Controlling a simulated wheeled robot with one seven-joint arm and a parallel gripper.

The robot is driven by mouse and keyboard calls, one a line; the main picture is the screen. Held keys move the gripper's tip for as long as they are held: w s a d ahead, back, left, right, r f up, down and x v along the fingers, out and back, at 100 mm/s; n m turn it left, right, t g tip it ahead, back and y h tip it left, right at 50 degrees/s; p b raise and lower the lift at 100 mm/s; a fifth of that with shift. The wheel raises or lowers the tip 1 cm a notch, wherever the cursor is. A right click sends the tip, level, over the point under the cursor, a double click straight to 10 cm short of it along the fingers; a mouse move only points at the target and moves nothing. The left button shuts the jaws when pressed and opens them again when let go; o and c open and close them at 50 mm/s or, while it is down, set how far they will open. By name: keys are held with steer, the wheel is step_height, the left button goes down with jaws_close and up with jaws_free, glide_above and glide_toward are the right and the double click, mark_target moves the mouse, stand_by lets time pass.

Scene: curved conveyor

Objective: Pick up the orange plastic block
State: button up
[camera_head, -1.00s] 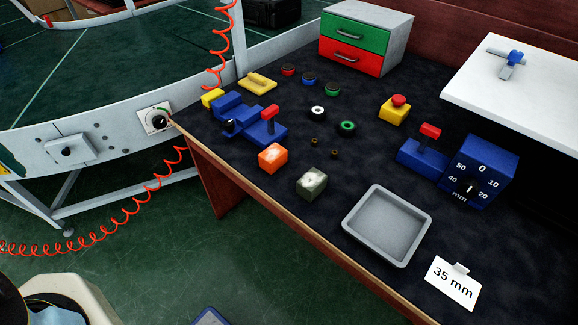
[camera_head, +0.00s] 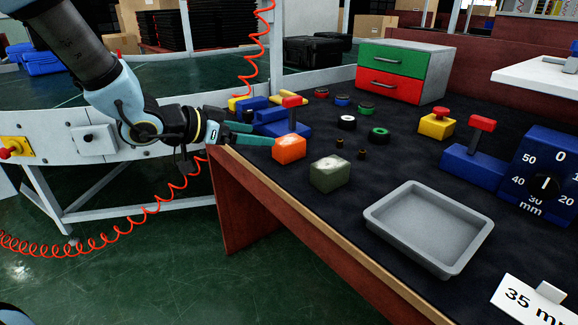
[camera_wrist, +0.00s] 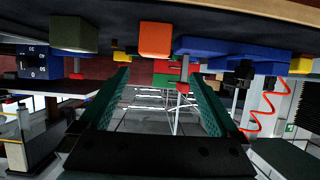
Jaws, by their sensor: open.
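The orange block (camera_head: 289,148) sits on the dark tabletop near its left front edge, with a pale patch on top. It also shows in the wrist view (camera_wrist: 155,40), upside down, just beyond the fingertips and above the gap between them in the picture. My gripper (camera_head: 262,132) reaches in from the left at the table's edge, its green fingers apart and empty. Its tips are close to the block's left side; I cannot tell whether they touch it. Both fingers show in the wrist view (camera_wrist: 159,78), with nothing between them.
A grey-green block (camera_head: 330,174) stands close to the right of the orange one. A grey tray (camera_head: 372,219) lies to the right. Two small brown pieces (camera_head: 362,154) and rings lie behind.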

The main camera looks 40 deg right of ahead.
mark_target(291, 139)
steer(key=x, duration=0.3)
steer(key=b+x, duration=0.1)
steer(key=x, duration=0.3)
steer(key=s+x, duration=0.1)
steer(key=x, duration=0.3)
steer(key=shift+r+b, duration=0.2)
steer(key=shift+b, duration=0.15)
steer(key=c, duration=1.5)
